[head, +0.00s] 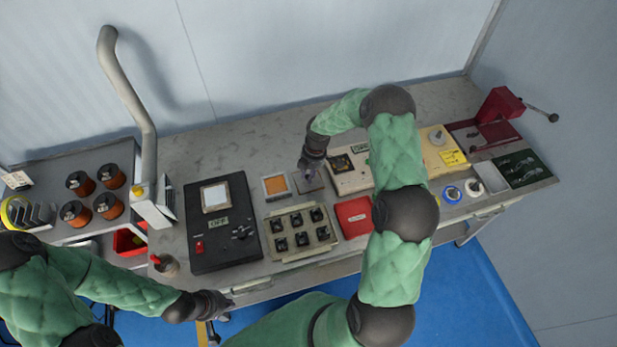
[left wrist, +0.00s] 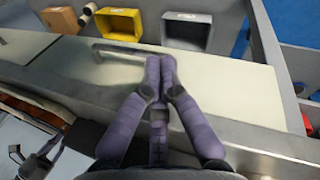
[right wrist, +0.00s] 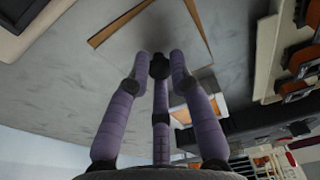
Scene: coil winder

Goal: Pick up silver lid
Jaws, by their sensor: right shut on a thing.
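The silver lid (head: 311,184) is a flat grey square at the back middle of the bench, between the orange-filled square tray and the cream device. In the right wrist view it is a grey plate (right wrist: 185,22) with a brown edge along its side. My right gripper (head: 309,172) is over it, fingers closed around a small dark knob (right wrist: 159,66) on it. I cannot tell whether the lid is clear of the surface below. My left gripper (head: 226,304) is shut and empty by the bench's front edge; its fingertips touch in the left wrist view (left wrist: 160,62).
Left of the lid are the orange-filled tray (head: 275,187) and a black panel (head: 222,250). In front are a tray of black parts (head: 299,232) and a red box (head: 353,217). The cream device (head: 347,181) is close on the right. The back left bench is clear.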

